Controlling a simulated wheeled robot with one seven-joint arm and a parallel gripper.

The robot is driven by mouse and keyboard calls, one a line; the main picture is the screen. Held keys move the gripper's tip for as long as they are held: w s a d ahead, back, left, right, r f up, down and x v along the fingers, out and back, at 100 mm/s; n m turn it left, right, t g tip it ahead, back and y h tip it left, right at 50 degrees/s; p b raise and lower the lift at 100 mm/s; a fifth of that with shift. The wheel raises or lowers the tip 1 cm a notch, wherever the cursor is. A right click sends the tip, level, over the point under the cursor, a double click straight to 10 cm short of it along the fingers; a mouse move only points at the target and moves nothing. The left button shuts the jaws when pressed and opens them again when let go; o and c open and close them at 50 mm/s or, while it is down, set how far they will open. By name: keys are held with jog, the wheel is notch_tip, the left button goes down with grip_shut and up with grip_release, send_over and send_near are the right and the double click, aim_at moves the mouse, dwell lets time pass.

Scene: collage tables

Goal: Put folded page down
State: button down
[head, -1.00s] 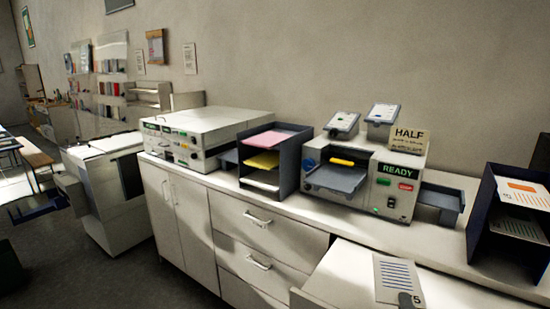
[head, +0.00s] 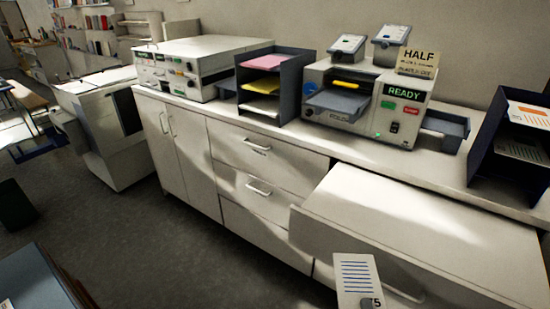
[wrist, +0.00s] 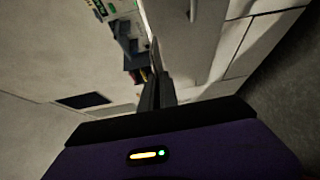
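The folded page (head: 357,277), white with blue printed lines and a partly covered number, is upright at the bottom of the head view, in front of the white cabinet. A dark fingertip of my gripper (head: 371,303) covers its lower right corner. In the wrist view the fingers of my gripper (wrist: 157,93) are together, with the page (wrist: 154,55) seen nearly edge-on beyond their tips. My gripper is shut on the page and holds it clear of the counter. Most of the gripper is hidden in the head view.
The counter carries a machine reading READY (head: 372,100), a tray rack (head: 285,85) with coloured paper, and a dark rack (head: 485,150) at right. A bare raised white surface (head: 420,225) stands in front. A blue-grey surface (head: 35,275) is at lower left; floor between is clear.

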notch_tip(320, 180, down, 11)
jog(key=s, duration=0.2)
jog(key=shift+f, duration=0.15)
jog(key=shift+s, duration=0.15)
